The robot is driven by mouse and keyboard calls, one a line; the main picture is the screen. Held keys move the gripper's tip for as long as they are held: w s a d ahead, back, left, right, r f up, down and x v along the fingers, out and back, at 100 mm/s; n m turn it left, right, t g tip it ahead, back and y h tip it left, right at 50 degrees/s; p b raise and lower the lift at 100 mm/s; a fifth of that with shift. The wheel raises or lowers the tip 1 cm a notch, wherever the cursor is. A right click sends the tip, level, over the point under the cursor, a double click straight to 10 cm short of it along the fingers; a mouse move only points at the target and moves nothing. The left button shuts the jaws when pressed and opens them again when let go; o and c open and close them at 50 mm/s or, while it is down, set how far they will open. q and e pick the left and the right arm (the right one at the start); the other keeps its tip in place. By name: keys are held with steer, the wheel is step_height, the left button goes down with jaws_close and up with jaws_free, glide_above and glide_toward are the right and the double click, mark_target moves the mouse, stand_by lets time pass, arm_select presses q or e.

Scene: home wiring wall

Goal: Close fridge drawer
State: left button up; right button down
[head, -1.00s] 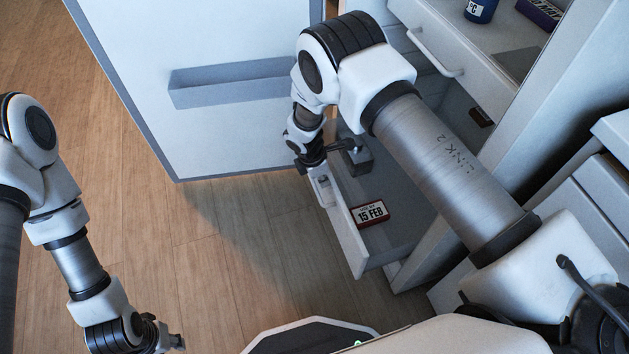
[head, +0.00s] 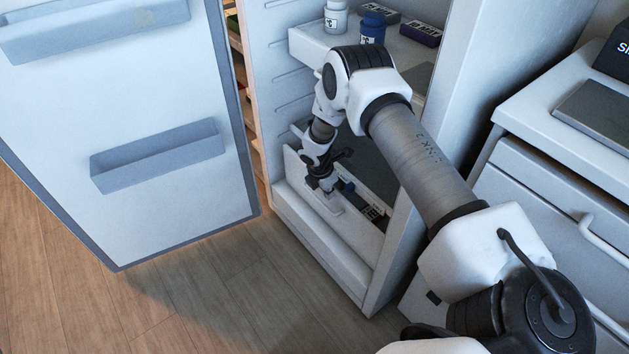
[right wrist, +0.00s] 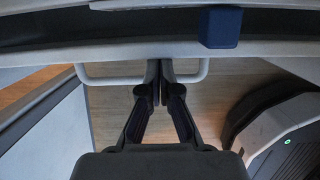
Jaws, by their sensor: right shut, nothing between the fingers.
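The white fridge drawer (head: 354,228) is low in the open fridge, its front close to the fridge's front edge in the head view; whether it is fully flush I cannot tell. Dark and blue items sit inside it. My right gripper (head: 328,190) is at the drawer's front, by its pale handle, with empty fingers shut. In the right wrist view the shut fingertips (right wrist: 167,66) overlap the white bar handle (right wrist: 115,77), and a blue item (right wrist: 220,27) shows beyond the front. My left gripper is out of view.
The fridge door (head: 130,130) stands open at left, with bins on its inside. An upper shelf or drawer (head: 310,45) holds bottles and boxes. A white cabinet (head: 545,185) stands at right. Wooden floor (head: 230,290) before the fridge is clear.

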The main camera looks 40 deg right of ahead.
steer(key=shift+d, duration=0.55)
